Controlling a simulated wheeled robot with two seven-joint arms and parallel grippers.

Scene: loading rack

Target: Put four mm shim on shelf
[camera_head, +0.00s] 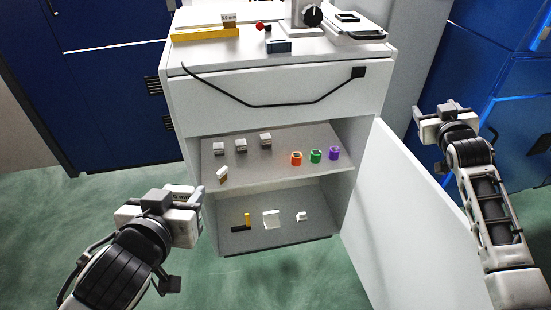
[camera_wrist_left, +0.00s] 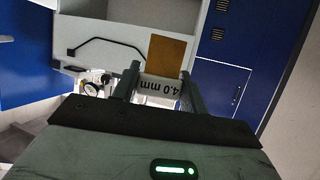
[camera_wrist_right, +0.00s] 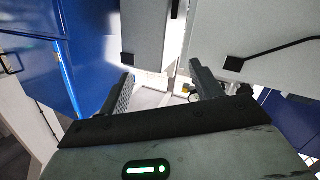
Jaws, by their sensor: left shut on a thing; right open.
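The 4.0 mm shim (camera_wrist_left: 167,50) has a white part with printed "4.0 mm" and a tan-brown end. My left gripper (camera_wrist_left: 162,72) is shut on its white part, with the brown end sticking out past the fingers.
Three grey-white blocks (camera_head: 241,145) stand along the upper shelf's back. Orange (camera_head: 296,158), green (camera_head: 316,156) and purple (camera_head: 334,153) pieces stand at its right. The lower shelf (camera_head: 285,239) holds small parts. The open door (camera_head: 400,220) is at right. The upper shelf's middle front is clear.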

